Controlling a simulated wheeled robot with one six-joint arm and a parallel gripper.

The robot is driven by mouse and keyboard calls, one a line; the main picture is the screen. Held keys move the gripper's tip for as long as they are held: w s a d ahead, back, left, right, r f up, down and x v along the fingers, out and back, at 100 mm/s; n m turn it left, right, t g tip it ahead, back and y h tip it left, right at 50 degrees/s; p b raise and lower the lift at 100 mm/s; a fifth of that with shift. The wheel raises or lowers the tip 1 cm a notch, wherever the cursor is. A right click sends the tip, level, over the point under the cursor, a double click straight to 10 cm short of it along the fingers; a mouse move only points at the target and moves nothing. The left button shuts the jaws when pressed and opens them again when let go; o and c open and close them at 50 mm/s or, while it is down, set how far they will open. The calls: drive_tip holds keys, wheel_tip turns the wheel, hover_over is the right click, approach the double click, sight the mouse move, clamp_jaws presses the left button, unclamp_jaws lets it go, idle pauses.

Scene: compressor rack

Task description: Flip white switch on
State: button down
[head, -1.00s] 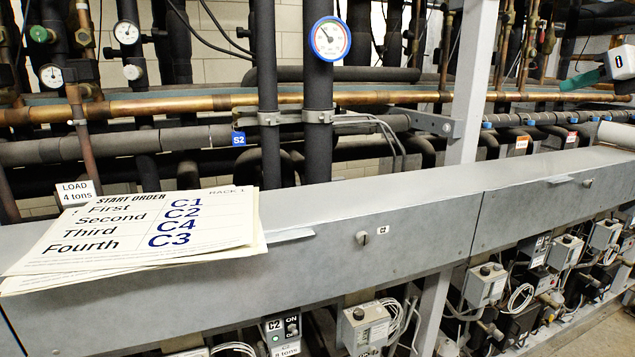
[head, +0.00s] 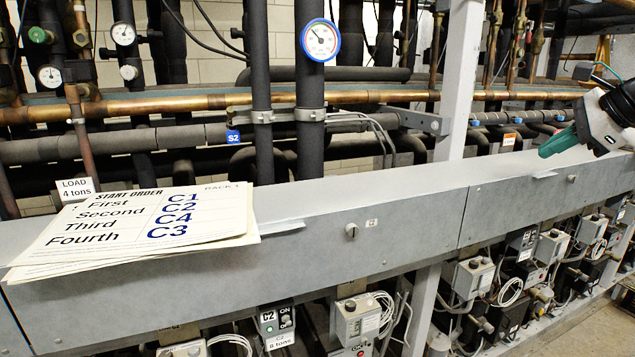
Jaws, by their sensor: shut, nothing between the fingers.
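A similar switch box (head: 524,243) is further right, partly cut by shadow and cables. My gripper (head: 546,151) is at the right edge, above the panel's far part. Its green fingers are shut and empty, pointing down and left. It is well apart from both switch boxes.
The long grey panel (head: 400,212) runs across the view above the boxes. Papers with a start order (head: 130,225) lie on its left. Grey control boxes (head: 356,322) and loose cables crowd below. A grey upright post (head: 456,90) and pipes stand behind.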

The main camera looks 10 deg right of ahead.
drive_tip(key=s+a+f+n+g+h, duration=0.1)
drive_tip(key=s+a+f+n+g, duration=0.1)
drive_tip(key=s+a+f+n, duration=0.4)
drive_tip(key=s+a+f+n+g, duration=0.3)
drive_tip(key=s+a+f+n, duration=0.3)
drive_tip(key=a+n, duration=0.4)
drive_tip(key=s+a+f+n+g+h, duration=0.1)
drive_tip(key=s+a+f+n, duration=0.5)
drive_tip(key=a, duration=0.6)
drive_tip(key=shift+s+n+g+h, duration=0.3)
drive_tip(key=shift+s+n+g, duration=0.4)
drive_tip(key=shift+n, duration=0.4)
